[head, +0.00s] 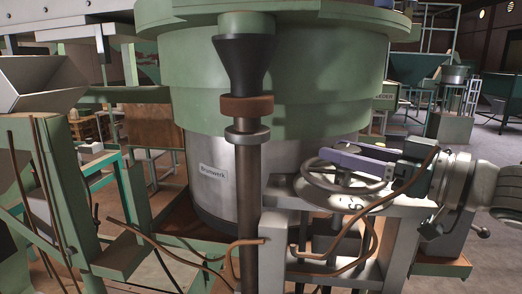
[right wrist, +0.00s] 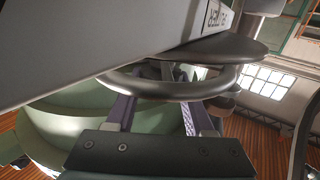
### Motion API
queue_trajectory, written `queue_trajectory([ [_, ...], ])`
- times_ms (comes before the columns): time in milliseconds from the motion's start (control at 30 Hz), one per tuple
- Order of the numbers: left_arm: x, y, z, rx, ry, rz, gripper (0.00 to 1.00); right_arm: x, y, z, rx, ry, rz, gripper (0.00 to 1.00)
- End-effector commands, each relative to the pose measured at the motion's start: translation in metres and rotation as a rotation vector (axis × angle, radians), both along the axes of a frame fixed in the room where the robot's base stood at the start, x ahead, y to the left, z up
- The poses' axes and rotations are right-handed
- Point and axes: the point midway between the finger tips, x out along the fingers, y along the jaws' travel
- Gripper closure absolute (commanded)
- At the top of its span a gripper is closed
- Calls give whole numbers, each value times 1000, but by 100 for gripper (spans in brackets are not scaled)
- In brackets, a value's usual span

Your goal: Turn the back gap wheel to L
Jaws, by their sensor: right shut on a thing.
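A grey handwheel (head: 327,187) lies flat on a dial plate beside the big green and steel machine, right of centre in the head view. My right gripper (head: 350,161) comes in from the right with its purple fingers at the wheel's rim, shut on it. In the right wrist view the wheel rim (right wrist: 165,91) passes between the two purple fingers of the gripper (right wrist: 154,97). My left gripper is out of view.
A brown vertical pipe (head: 248,200) with a collar stands left of the wheel. Bent copper tubes (head: 316,255) run below and in front of it. A grey support post (head: 408,250) stands under my right forearm. Green frames (head: 45,190) crowd the left.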

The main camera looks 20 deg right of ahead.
Motion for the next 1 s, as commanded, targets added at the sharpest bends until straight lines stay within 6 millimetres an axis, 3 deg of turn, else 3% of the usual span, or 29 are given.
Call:
queue_trajectory([
  [167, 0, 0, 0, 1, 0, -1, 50, 0, 0, 1, 0, -1, -1, 100],
  [200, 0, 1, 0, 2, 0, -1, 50, 0, 0, 1, 0, -1, -2, 46],
  [467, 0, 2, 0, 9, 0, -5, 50, 0, 0, 0, 0, -1, -1, 17],
  [767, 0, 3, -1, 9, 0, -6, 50, -2, -1, -1, 0, 1, -1, 17],
  [1000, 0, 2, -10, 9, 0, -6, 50, -23, -10, -4, -2, 5, 0, 17],
])
